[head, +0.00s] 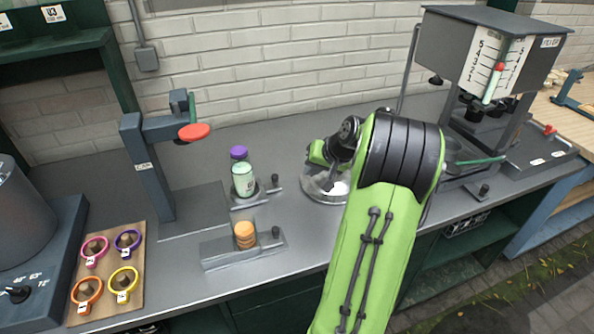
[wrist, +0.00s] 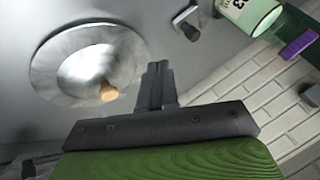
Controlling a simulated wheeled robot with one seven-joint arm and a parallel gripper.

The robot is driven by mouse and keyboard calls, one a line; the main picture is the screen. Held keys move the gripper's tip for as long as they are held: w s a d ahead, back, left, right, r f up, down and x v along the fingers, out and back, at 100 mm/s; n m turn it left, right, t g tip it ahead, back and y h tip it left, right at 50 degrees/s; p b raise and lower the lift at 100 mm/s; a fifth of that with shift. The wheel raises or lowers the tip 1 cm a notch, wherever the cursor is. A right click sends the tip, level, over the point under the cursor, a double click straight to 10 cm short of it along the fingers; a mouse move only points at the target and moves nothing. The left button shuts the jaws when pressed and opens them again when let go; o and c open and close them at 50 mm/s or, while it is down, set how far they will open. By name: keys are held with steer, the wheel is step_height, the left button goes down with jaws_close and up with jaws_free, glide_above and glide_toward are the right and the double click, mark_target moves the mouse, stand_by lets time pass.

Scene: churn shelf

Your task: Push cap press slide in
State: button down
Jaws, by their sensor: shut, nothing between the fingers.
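The cap press (head: 150,165) is a dark grey post with an overhanging arm and a red disc handle (head: 195,131), left of centre in the head view. A slide (head: 256,199) with a small black knob carries a bottle (head: 244,181) with a purple cap, right of the press post. The knob (wrist: 187,22) and part of the bottle (wrist: 248,10) show in the wrist view. My gripper (head: 331,178) is shut and empty over the metal dish, right of the slide; its fingers (wrist: 158,78) show together in the wrist view.
A round metal dish (wrist: 55,60) lies beside my fingers. A second slide (head: 215,253) with an orange stack (head: 244,234) sits nearer the front edge. A wooden board (head: 138,245) holds several coloured rings at left. A grey machine (head: 470,55) stands at right. Brick wall behind.

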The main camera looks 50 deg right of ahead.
mark_target(242, 186)
steer(key=b+x, duration=0.1)
steer(key=x, duration=0.5)
steer(key=shift+w+a+f, duration=0.1)
steer(key=shift+w+f, duration=0.1)
steer(key=shift+f, duration=0.1)
steer(key=w+a, duration=0.2)
steer(key=w, duration=0.1)
steer(key=shift+b, duration=0.4)
steer(key=shift+w, duration=0.2)
steer(key=shift+a, duration=0.15)
steer(key=w+a, duration=0.2)
steer(key=a, duration=0.1)
steer(key=w+a+b, duration=0.1)
steer(key=w+a, duration=0.1)
steer(key=a, duration=0.2)
steer(key=w+a, duration=0.2)
steer(key=a, duration=0.2)
